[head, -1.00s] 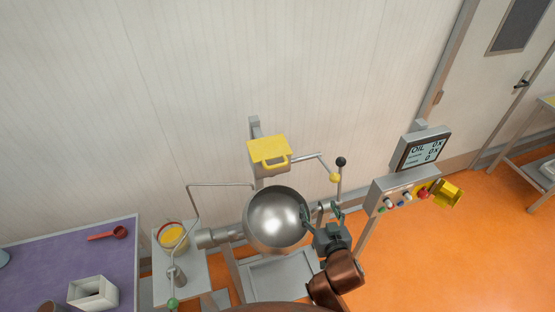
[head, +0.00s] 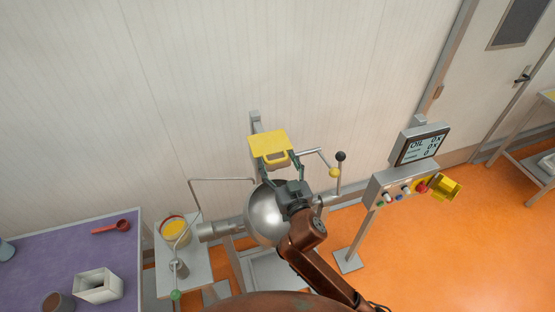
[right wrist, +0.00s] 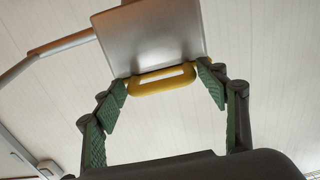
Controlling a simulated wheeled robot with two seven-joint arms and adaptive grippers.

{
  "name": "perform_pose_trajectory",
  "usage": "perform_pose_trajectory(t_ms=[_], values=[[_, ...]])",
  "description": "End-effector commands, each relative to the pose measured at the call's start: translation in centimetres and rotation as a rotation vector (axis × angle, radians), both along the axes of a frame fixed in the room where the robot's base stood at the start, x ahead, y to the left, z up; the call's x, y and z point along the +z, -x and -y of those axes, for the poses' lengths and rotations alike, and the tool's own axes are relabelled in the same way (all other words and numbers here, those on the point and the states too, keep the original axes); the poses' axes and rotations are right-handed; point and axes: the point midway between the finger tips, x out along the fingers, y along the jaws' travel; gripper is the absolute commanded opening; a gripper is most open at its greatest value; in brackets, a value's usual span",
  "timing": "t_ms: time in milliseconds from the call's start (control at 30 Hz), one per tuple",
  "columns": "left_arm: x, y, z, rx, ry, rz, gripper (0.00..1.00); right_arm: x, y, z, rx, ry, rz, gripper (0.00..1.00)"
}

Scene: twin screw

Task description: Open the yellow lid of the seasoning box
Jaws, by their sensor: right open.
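The seasoning box's yellow lid (head: 268,142) is shut on top of the box, at the wall behind the metal bowl. The lid's yellow handle (right wrist: 163,80) shows in the right wrist view, below the box's grey metal wall (right wrist: 150,38). My right gripper (head: 279,167) is open, with one finger to each side of the handle. In the right wrist view its green pads (right wrist: 163,90) flank the handle, with gaps; they do not close on it. My left gripper is not in view.
A round metal bowl (head: 263,215) sits below the box, partly hidden by my right arm. A black-knobbed lever (head: 340,170) stands to the right, near the control panel (head: 403,190). A purple table (head: 60,250) is at left.

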Motion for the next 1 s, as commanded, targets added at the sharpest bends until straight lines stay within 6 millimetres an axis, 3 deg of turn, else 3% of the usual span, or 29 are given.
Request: perform_pose_trajectory(t_ms=[267, 1000], values=[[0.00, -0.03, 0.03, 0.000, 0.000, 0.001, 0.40, -0.05, -0.12, -0.03, 0.000, -0.001, -0.001, 0.66], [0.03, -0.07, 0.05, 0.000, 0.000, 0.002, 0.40, -0.06, -0.14, 0.08, -0.002, 0.000, -0.001, 0.16]])
